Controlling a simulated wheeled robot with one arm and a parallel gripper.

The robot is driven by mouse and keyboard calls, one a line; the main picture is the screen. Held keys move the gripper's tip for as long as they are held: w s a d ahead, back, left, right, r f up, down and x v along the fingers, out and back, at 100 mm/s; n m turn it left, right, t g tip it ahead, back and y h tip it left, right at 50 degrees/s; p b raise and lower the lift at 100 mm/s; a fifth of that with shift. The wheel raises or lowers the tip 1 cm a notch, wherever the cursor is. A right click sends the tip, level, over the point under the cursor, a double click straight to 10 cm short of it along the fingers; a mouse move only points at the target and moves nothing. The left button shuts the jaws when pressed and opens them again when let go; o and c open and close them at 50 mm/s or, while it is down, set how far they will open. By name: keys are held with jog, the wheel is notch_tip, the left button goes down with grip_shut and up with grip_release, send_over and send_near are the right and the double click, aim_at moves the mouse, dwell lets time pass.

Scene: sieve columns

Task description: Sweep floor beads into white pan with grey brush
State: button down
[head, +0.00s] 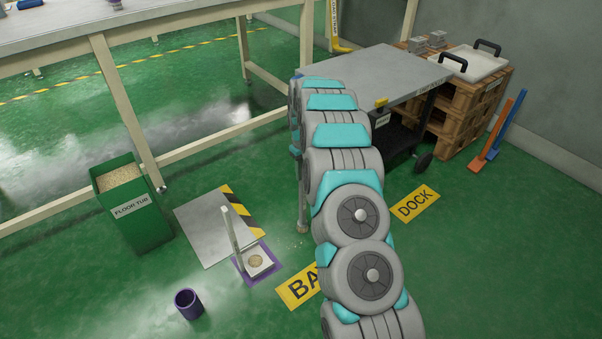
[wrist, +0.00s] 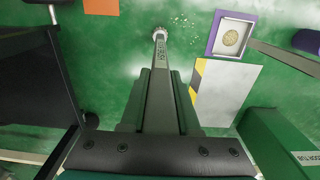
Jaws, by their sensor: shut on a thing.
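My gripper (wrist: 158,90) is shut on the handle of the grey brush (wrist: 160,60) in the wrist view. The brush points down, its small round head near the floor; its lower part also shows beside my arm in the head view (head: 302,205). The white pan (wrist: 217,50) lies on a purple mat, with a tan heap of beads (wrist: 231,37) inside; in the head view the pan (head: 268,266) has its handle standing up. Loose pale floor beads (wrist: 182,21) lie between brush head and pan. My arm hides the gripper in the head view.
A green floor tub (head: 147,226) full of beads stands left, beside a grey floor plate (head: 205,228) with a striped edge. A purple cup (head: 188,304) stands in front. A grey-topped cart (head: 380,75) and workbench legs stand behind.

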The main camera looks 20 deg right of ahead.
jog(key=shift+s+a, duration=0.25)
jog(key=shift+a, duration=0.4)
jog(key=shift+s+a, duration=0.2)
jog(key=shift+a, duration=0.4)
jog(key=shift+s+a, duration=0.25)
jog(key=shift+a, duration=0.4)
jog(key=a, duration=0.2)
jog(key=s+a, duration=0.1)
jog(key=shift+s+a+f, duration=0.1)
jog(key=shift+a, duration=0.3)
jog(key=shift+s+a, duration=0.25)
jog(key=shift+a, duration=0.4)
jog(key=shift+s+a, duration=0.25)
jog(key=shift+a, duration=0.35)
jog(key=shift+s+a, duration=0.25)
jog(key=shift+a, duration=0.4)
